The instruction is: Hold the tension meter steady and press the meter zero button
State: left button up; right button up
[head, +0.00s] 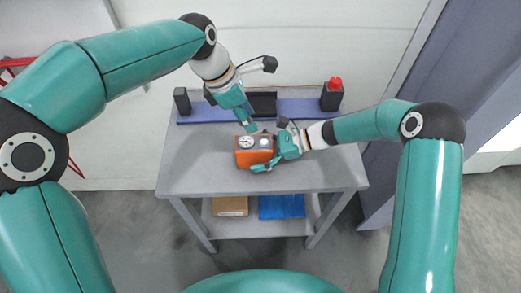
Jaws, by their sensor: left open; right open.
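The tension meter (254,157) is an orange box with a grey top on the middle of the grey table. A round white dial shows on its top left and a small light round part on its top right. My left gripper (251,127) is open just above and behind the meter, pointing down at its top. My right gripper (262,151) is open at the meter's right side, with its fingers close around that end. Contact of either gripper cannot be told. The zero button cannot be clearly made out.
The grey table (190,172) has a blue-grey rail (300,110) at the back. A black block (182,101), a dark screen (263,103) and a red-topped dark box (332,96) stand there. A brown box (230,206) and a blue bin (281,207) sit on the lower shelf.

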jog(key=shift+c, duration=0.4)
jog(key=c, duration=1.4)
jog(key=shift+c, duration=0.2)
pick_arm(q)
jog(key=c, duration=0.8)
pick_arm(e)
jog(key=shift+c, duration=0.3)
jog(key=shift+s+f, duration=0.1)
jog(key=shift+s, duration=0.05)
